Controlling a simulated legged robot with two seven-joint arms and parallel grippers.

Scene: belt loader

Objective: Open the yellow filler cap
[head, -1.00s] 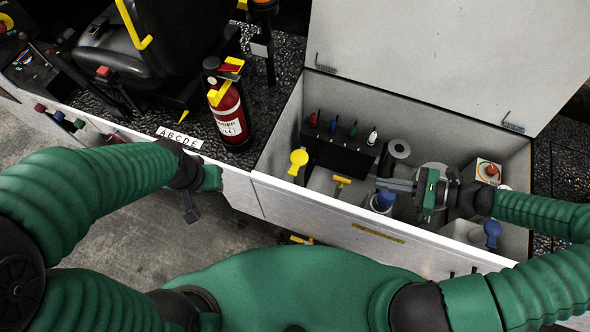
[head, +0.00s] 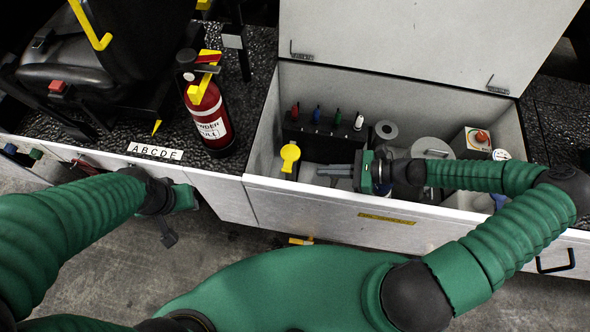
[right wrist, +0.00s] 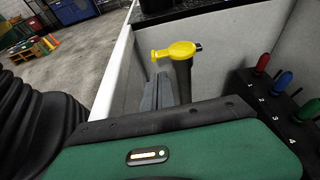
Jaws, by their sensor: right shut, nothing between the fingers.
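The yellow filler cap (head: 290,154) is in the left part of the open white compartment, on top of a dark upright neck. In the right wrist view the cap (right wrist: 176,51) lies flat on its neck, just beyond my fingers. My right gripper (head: 322,171) is inside the compartment, to the right of the cap, with its fingers pointing left at it. The fingers are together, empty, and apart from the cap. My left gripper (head: 181,206) hangs outside, left of the compartment; its fingers are too unclear to judge.
The compartment's lid (head: 430,40) stands open behind. A dark block with several numbered coloured levers (head: 317,115) stands along the back wall. The front wall (head: 330,203) rises close to my right gripper. A red fire extinguisher (head: 209,117) stands to the left on the deck.

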